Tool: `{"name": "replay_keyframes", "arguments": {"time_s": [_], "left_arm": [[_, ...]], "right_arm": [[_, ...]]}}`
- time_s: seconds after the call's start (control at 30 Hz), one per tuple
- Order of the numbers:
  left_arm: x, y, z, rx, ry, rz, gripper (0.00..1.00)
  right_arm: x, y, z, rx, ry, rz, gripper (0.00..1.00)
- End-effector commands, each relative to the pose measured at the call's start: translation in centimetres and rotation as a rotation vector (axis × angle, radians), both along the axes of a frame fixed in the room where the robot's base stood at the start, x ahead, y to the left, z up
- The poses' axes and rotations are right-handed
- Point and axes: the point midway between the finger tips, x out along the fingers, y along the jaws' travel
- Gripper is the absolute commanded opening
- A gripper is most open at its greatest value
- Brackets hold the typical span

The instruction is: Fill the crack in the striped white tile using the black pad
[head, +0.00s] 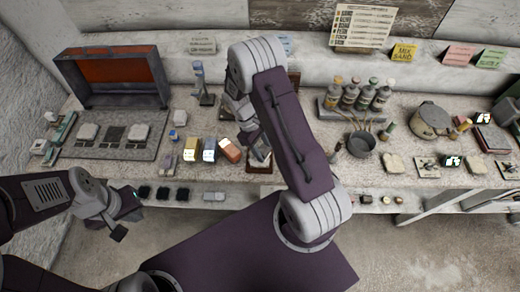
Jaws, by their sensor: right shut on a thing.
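My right gripper (256,146) reaches down over a brown board (262,168) near the front of the bench. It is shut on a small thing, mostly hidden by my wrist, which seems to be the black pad. A pale piece at the board is partly covered by the gripper. I cannot make out stripes or a crack on it. My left gripper (128,215) is empty, its fingers apart, in front of the bench at the left.
Small blocks and bottles (209,150) stand left of the board. A grey mat (100,152) holds pale and dark pads, with an open red-lined box (112,72) behind. Right are bottles in a rack (365,97), a dark bowl (361,144) and a round pot (430,118).

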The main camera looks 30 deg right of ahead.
Motion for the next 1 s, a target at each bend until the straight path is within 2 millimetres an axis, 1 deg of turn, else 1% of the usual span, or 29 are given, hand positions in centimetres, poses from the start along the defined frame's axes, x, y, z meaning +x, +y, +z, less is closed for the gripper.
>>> {"name": "replay_keyframes", "arguments": {"time_s": [0.27, 0.93, 1.0], "left_arm": [[0.0, 0.0, 0.0, 0.0, 0.0, 0.0, 0.0], [0.0, 0.0, -0.9, 0.0, 0.0, 0.0, 0.0], [0.0, 0.0, -0.8, 0.0, 0.0, 0.0, 0.0]], "right_arm": [[0.0, 0.0, 0.0, 0.0, 0.0, 0.0, 0.12], [0.0, 0.0, -1.3, 0.0, 0.0, -0.001, 0.12], [0.1, 0.0, -1.2, 0.0, -0.001, -0.001, 0.12]]}}
